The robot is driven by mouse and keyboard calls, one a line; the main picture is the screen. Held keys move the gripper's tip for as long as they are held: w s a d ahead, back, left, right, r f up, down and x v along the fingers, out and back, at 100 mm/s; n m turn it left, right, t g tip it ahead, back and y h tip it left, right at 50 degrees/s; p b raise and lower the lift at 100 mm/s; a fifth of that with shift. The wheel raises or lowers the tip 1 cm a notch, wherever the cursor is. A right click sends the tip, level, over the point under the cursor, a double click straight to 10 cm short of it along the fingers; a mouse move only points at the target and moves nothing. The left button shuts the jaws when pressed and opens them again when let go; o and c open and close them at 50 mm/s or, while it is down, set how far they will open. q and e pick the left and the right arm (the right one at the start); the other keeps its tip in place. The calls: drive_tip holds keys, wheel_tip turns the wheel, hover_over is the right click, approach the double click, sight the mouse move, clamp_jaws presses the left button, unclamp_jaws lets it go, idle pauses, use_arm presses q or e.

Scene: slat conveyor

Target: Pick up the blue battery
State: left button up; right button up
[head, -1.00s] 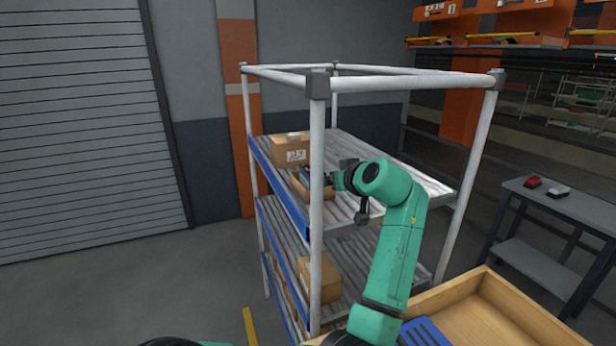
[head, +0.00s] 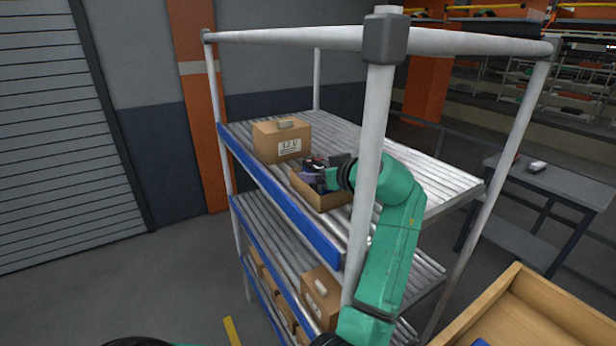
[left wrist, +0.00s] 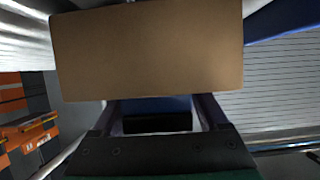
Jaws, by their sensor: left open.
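My left gripper (head: 318,176) is open at an open cardboard box (head: 318,196) on the top shelf in the head view. Its fingers are over or in the box's opening. In the left wrist view, a plain brown cardboard face (left wrist: 150,50) fills the upper middle, beyond the fingers of my left gripper (left wrist: 158,112). A blue patch (left wrist: 155,104) with a dark bar below it shows between the fingers; it may be the blue battery, but its outline is mostly hidden. In the head view the box's contents are small and largely covered by the gripper. My right gripper is out of view.
A closed, labelled carton (head: 282,140) stands beside the open box. The rack's front post (head: 372,150) crosses in front of my arm. More cartons (head: 322,292) sit on lower shelves. The top shelf's right side is clear. A wooden tray (head: 520,310) is at lower right.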

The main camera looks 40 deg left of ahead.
sight(324, 166)
use_arm(q)
drive_tip(key=v, duration=0.3)
drive_tip(key=shift+w+d+f, duration=0.1)
drive_tip(key=shift+w+f, duration=0.05)
drive_tip(key=shift+f, duration=0.05)
drive_tip(key=c, duration=1.1)
clamp_jaws()
drive_tip(key=shift+w+a+f, duration=0.1)
drive_tip(key=shift+a, duration=0.55)
wheel_tip(324, 166, up, 8)
drive_tip(key=p, duration=0.5)
drive_tip(key=shift+d+f+p, duration=0.1)
drive_tip(key=shift+d+p, duration=0.1)
drive_tip(key=shift+p, duration=0.2)
wheel_tip(324, 166, up, 12)
drive_tip(key=shift+b, duration=0.3)
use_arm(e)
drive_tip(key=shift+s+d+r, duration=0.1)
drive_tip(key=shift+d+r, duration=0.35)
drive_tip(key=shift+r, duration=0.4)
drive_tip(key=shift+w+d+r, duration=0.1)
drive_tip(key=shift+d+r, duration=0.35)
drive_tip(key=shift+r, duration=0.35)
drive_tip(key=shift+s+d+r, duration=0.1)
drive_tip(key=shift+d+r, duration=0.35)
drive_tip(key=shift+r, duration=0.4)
